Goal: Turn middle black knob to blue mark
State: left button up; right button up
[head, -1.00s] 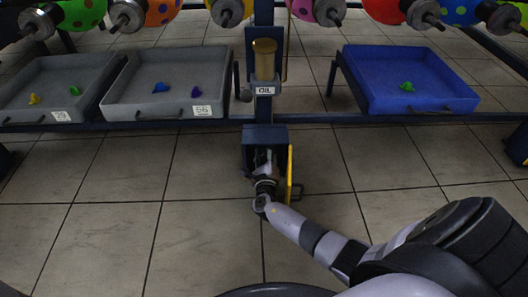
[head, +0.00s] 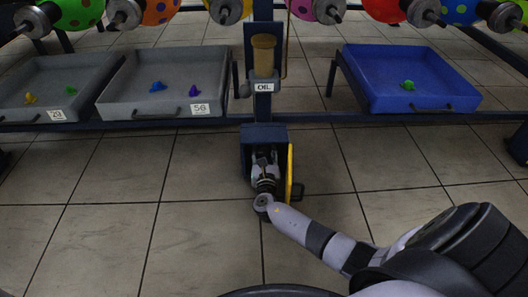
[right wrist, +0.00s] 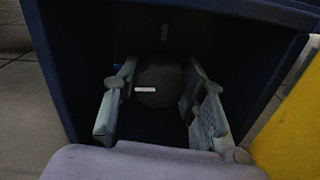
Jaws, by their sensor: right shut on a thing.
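A round black knob (right wrist: 160,78) sits on the dark back wall inside a blue open-fronted box (head: 247,150), low on the post under the OIL label. The knob has a short white line on its face, lying nearly level and toward the left. My right gripper (head: 264,158) reaches into the box. In the right wrist view its fingers (right wrist: 163,95) are on both sides of the knob, shut on it. My left gripper is out of view.
A yellow door or panel (head: 290,170) stands at the box's right edge, close to my wrist. Grey trays (head: 125,103) and a blue tray (head: 430,92) hold small coloured pieces. The tiled floor in front is mostly clear.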

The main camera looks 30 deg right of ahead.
jog(key=shift+d+m, duration=0.1)
jog(key=shift+m, duration=0.4)
jog(key=o, duration=1.2)
jog(key=shift+c, duration=0.2)
